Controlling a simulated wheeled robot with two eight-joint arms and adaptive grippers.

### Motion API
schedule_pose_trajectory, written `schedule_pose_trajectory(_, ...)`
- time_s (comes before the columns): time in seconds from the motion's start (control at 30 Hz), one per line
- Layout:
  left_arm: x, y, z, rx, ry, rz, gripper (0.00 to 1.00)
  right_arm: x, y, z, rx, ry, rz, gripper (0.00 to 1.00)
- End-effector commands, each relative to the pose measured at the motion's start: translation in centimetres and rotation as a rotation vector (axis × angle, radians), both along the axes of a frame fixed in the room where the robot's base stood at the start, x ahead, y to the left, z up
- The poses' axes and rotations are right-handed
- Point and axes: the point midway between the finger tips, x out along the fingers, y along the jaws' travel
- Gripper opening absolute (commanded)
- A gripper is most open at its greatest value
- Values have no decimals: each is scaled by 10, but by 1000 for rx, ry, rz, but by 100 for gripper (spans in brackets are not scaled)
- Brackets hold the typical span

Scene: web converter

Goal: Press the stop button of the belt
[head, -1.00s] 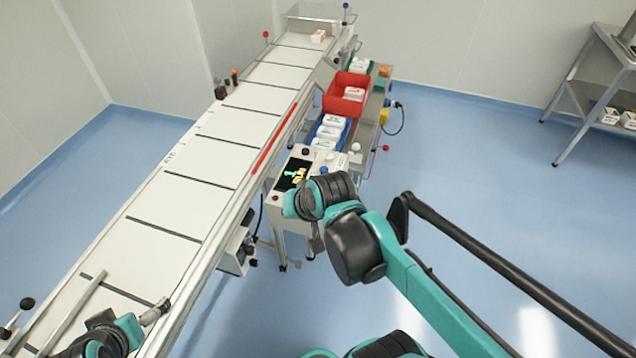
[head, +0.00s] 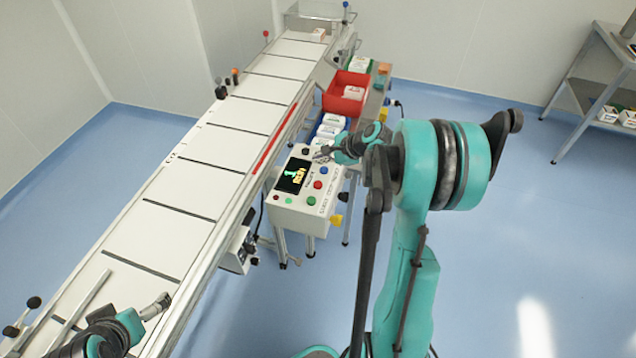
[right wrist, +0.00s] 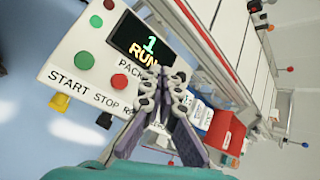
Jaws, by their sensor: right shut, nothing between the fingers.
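The control box (head: 268,212) beside the belt (head: 170,228) has a lit screen (head: 293,177) reading "1 RUN". Its red button (head: 318,185) lies between a green button (head: 311,200) and a blue one (head: 323,170). In the right wrist view the red button (right wrist: 119,81) is above the word STOP, and the green button (right wrist: 83,61) is above START. My right gripper (head: 323,153) is shut and empty over the box's far end. In its wrist view the fingers (right wrist: 164,85) are right of the red button, apart from it. My left gripper (head: 158,306) is over the belt's near end; its jaws are unclear.
A small red light (head: 276,198) and a small green one (head: 289,200) are on the box. A red bin (head: 345,92) and a blue bin (head: 331,127) stand behind it. A yellow knob (head: 336,220) sticks out at the box's front. Open floor lies to the right.

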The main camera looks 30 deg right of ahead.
Motion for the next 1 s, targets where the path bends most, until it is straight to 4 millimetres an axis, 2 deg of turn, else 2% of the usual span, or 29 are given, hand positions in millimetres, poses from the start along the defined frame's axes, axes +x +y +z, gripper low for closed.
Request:
schedule_pose_trajectory(0.57, 0, 0, -5, 0, 0, 0, 100, 1, -3, -8, 11, 1, -11, 0)
schedule_pose_trajectory(0.77, 0, 0, -20, 0, 0, 0, 100, 1, -3, -28, 10, 0, -10, 0)
schedule_pose_trajectory(1.0, 0, 0, -45, 0, 0, 0, 100, 1, -3, -63, 10, 0, -10, 0)
